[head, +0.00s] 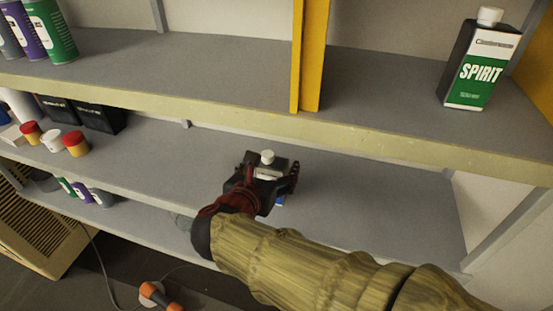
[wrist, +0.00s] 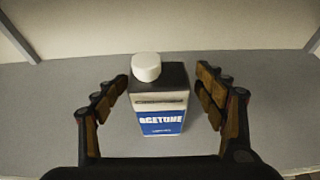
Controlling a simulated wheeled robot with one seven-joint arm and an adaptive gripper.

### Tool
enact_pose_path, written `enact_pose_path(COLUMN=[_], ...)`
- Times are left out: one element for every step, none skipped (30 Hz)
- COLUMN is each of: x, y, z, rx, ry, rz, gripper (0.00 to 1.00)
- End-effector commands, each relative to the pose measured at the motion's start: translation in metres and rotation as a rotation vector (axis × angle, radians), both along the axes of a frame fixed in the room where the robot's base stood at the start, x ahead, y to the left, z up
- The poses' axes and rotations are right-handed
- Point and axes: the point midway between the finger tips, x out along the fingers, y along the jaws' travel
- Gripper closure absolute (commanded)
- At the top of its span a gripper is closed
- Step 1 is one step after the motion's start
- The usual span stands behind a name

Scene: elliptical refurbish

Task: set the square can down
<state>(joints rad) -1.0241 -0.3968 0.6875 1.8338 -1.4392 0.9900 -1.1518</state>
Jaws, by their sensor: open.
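The square can (wrist: 163,105) is a dark-topped can with a white cap and a blue label reading ACETONE. It stands upright on the grey middle shelf (head: 360,197). My gripper (wrist: 165,90) is open, with one finger on each side of the can and visible gaps between fingers and can. In the head view my gripper (head: 268,176) is over the middle shelf, and only the can's top and white cap (head: 267,157) and a bit of blue show; the rest is hidden behind my gripper.
A SPIRIT can (head: 480,62) stands on the upper shelf at right, near a yellow upright (head: 310,55). Several small jars (head: 76,144) and black boxes (head: 100,117) are on the middle shelf at left. The middle shelf right of my gripper is clear.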

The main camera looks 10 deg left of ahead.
Motion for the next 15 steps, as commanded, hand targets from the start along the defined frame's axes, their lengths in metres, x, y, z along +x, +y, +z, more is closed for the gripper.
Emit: enact_pose_path(x=[-0.011, -0.017, -0.024, -0.029, -0.034, -0.04, -0.044, -0.047, -0.051, -0.054, -0.056, -0.058, -0.06, -0.061, -0.062], y=[0.003, 0.003, 0.004, 0.004, 0.004, 0.005, 0.005, 0.005, 0.006, 0.006, 0.006, 0.006, 0.006, 0.006, 0.006], z=[0.006, 0.009, 0.012, 0.014, 0.016, 0.018, 0.019, 0.021, 0.022, 0.023, 0.024, 0.024, 0.025, 0.025, 0.025], rx=[0.001, 0.001, 0.001, 0.001, 0.001, 0.001, 0.0, 0.0, 0.0, 0.0, 0.0, 0.0, 0.0, 0.0, 0.0], ry=[0.001, 0.0, 0.0, 0.0, 0.0, 0.001, 0.0, 0.0, 0.0, 0.001, 0.001, 0.001, 0.001, 0.001, 0.001], rz=[0.005, 0.005, 0.005, 0.005, 0.004, 0.005, 0.003, 0.003, 0.003, 0.003, 0.001, 0.001, 0.001, 0.001, 0.001], gripper=[0.29, 0.29, 0.29, 0.29, 0.29, 0.29, 0.29, 0.29, 0.29, 0.29, 0.29, 0.29, 0.29, 0.29, 0.29])
